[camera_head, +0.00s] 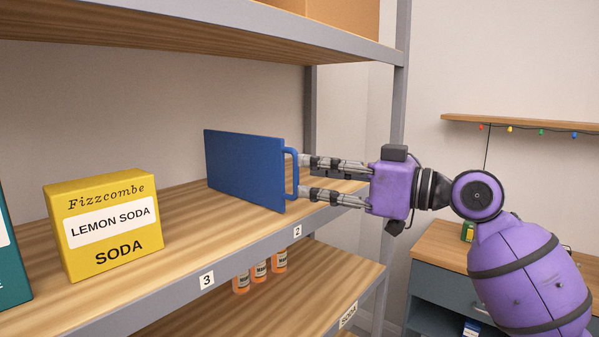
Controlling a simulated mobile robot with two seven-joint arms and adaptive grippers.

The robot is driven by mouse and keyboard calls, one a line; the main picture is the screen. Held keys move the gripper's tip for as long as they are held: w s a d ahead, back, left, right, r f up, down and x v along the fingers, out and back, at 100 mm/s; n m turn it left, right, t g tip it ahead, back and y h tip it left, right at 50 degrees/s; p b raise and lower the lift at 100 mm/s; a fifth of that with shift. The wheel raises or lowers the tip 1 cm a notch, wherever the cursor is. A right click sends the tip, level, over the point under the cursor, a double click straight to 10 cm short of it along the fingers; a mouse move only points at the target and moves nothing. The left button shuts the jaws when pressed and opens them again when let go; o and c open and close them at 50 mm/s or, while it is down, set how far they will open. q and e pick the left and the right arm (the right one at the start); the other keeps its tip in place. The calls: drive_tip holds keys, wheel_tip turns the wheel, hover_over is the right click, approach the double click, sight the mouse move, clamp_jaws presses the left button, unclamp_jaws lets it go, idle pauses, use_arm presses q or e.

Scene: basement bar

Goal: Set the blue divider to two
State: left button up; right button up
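The blue divider (244,170) is an upright flat panel on the wooden shelf board (185,215), with a blue handle (291,173) on its front edge. Its front edge is just behind and slightly left of the label 2 (297,231). The label 3 (207,280) is further left on the shelf's grey front edge. My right gripper (303,177) comes in from the right. Its two fingers are apart, one above the other, with the tips at the handle. I cannot tell whether they touch it. My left gripper is not in view.
A yellow lemon soda box (105,227) stands left of the divider, with a teal box (12,255) at the left edge. Orange bottles (260,271) stand on the shelf below. A grey post (402,70) rises behind my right gripper. The board between soda box and divider is clear.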

drive_tip(key=v, duration=0.7)
drive_tip(key=shift+r, duration=0.1)
